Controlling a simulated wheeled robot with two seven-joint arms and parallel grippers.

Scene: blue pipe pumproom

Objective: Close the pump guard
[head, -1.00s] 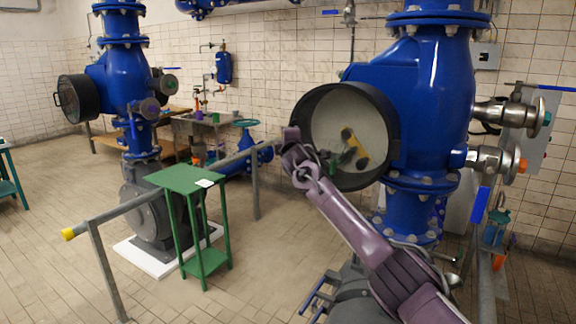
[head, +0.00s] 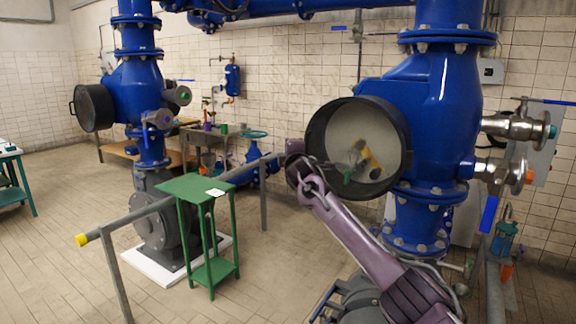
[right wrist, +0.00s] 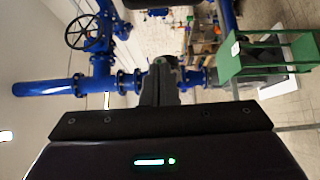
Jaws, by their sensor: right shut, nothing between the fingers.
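On the blue pump at the right, a round dark guard housing (head: 403,128) with a pale, hazy face (head: 345,125) faces me. Yellow and dark parts (head: 368,158) show blurred at the face. I cannot tell how far the guard is open. My right arm comes in from the lower right. My right gripper (head: 294,148) is at the left rim of the housing, and I cannot tell whether it touches. In the right wrist view the gripper (right wrist: 160,80) is shut and empty. My left gripper is not in view.
A green stand (head: 197,187) and a grey rail (head: 150,208) with a yellow end stand at the left. A second blue pump (head: 135,88) with a round dark cover (head: 93,108) is behind them. Valves (head: 515,126) stick out at the right. Open tiled floor lies at left.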

